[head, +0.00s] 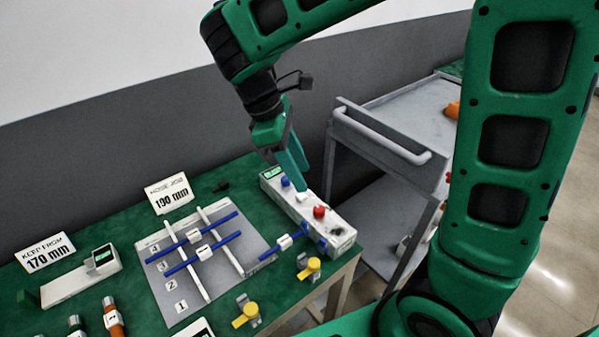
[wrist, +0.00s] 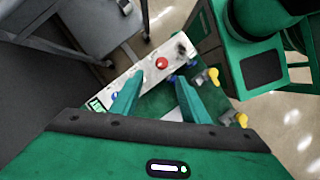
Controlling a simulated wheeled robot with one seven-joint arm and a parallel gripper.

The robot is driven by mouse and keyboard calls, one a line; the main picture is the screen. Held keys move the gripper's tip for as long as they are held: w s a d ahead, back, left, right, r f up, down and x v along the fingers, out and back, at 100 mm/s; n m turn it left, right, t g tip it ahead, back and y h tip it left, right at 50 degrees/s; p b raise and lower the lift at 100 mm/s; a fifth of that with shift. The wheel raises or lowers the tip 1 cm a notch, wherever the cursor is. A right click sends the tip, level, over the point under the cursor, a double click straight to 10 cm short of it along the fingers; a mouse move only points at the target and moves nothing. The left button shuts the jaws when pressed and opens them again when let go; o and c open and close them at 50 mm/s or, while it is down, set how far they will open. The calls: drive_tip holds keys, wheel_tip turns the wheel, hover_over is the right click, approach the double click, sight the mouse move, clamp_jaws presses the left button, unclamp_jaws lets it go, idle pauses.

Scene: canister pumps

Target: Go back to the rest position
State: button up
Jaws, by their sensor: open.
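My gripper (head: 298,178) is open and empty in the head view, with its green fingers pointing down over the white pump box. Its fingertips overlap the box in the picture; the exact gap cannot be told. The fingers (wrist: 156,88) also show spread apart in the wrist view. The white pump box (head: 335,236) stands at the table's right end, with a green display, a blue knob (head: 285,182) and a red knob (head: 319,212). In the wrist view, the box (wrist: 140,82) lies beyond the fingers, with the red knob (wrist: 162,63) beyond the gap between them.
The green table (head: 225,190) holds a grey board (head: 181,298) with white rails and blue rods, yellow-handled valves (head: 309,268), a small display box (head: 82,279) and two sign cards (head: 168,193). A grey cart (head: 395,117) stands right of the table. The space above the board is clear.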

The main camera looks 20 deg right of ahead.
drive_tip(key=s+d+m+t+y, duration=0.1)
drive_tip(key=s+d+m+y, duration=0.1)
drive_tip(key=s+d+m, duration=0.7)
drive_tip(key=s+d+m+t+y, duration=0.1)
drive_tip(key=s+d+m+y, duration=0.1)
drive_tip(key=s+d+m, duration=0.7)
drive_tip(key=d+m, duration=0.1)
drive_tip(key=d, duration=0.3)
drive_tip(key=shift+d, duration=0.15)
drive_tip(key=shift+w+f, duration=0.1)
drive_tip(key=shift+f, duration=0.05)
drive_tip(key=shift+w+f, duration=0.2)
drive_tip(key=shift+w, duration=0.3)
